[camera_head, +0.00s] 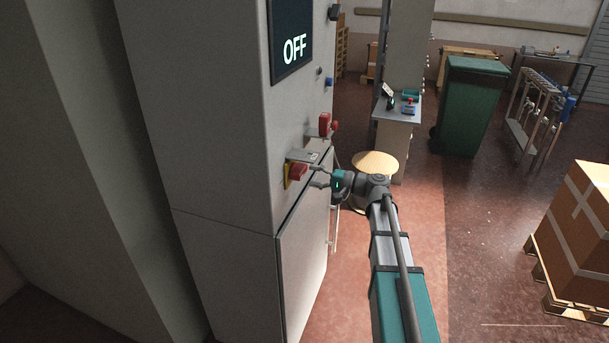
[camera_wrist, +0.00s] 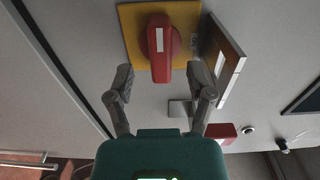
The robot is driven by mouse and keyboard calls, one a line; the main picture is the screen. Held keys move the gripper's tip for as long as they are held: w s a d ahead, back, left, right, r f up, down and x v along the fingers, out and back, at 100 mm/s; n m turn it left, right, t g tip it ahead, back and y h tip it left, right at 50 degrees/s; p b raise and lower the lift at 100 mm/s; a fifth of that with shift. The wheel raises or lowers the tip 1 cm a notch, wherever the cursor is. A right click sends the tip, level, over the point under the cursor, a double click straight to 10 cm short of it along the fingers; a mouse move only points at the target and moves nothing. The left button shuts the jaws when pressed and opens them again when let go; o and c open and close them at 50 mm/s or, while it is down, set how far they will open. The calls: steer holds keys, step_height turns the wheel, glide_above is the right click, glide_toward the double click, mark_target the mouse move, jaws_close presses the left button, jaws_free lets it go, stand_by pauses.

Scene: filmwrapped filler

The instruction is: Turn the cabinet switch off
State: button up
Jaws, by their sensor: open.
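The cabinet (camera_head: 215,130) is tall and grey and stands at the left in the head view. Its screen (camera_head: 291,35) reads OFF. The cabinet switch is a red rotary handle (camera_head: 297,172) on a yellow plate (camera_head: 287,181). In the wrist view the red handle (camera_wrist: 160,50) lies along the picture's vertical on the yellow plate (camera_wrist: 190,20), with a white mark on it. My gripper (camera_head: 316,177) is open beside the switch. In the wrist view its fingertips (camera_wrist: 160,78) stand to either side of the handle's lower end, apart from it.
A metal plate (camera_wrist: 228,60) stands out close to my right fingertip. A green bin (camera_head: 470,105), a rack (camera_head: 535,115) and a boxed pallet (camera_head: 575,230) stand to the right.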

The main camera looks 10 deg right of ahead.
steer(key=v, duration=0.7)
stand_by(0.3)
steer(key=s+a+f+n+g+h, duration=0.3)
steer(key=s+a+f+g+h, duration=0.3)
steer(key=s+a+f, duration=0.5)
steer(key=s+d+f+n+g+h, duration=0.3)
steer(key=s+f+h, duration=0.4)
steer(key=s+h, duration=0.2)
steer(key=shift+s+f+h, duration=0.2)
steer(key=shift+f+h, duration=0.1)
